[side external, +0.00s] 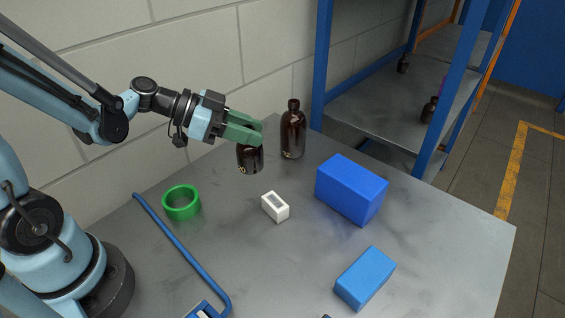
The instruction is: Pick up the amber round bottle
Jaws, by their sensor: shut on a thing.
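My gripper (258,134) has green fingers and is shut on a dark amber round bottle (250,160). The fingers hide the top of this bottle; its lower body shows below them with a small yellowish mark. It looks upright; I cannot tell whether its base touches the table. A second, taller dark amber bottle (292,134) with a narrow neck stands upright just right of my gripper, near the back edge of the table (440,225).
A green ring (182,203), a white small box (275,207), a large blue box (350,188) and a lighter blue box (365,278) are on the table. A bent blue bar (178,243) lies at left. A blue-framed shelf (375,103) holds more bottles behind.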

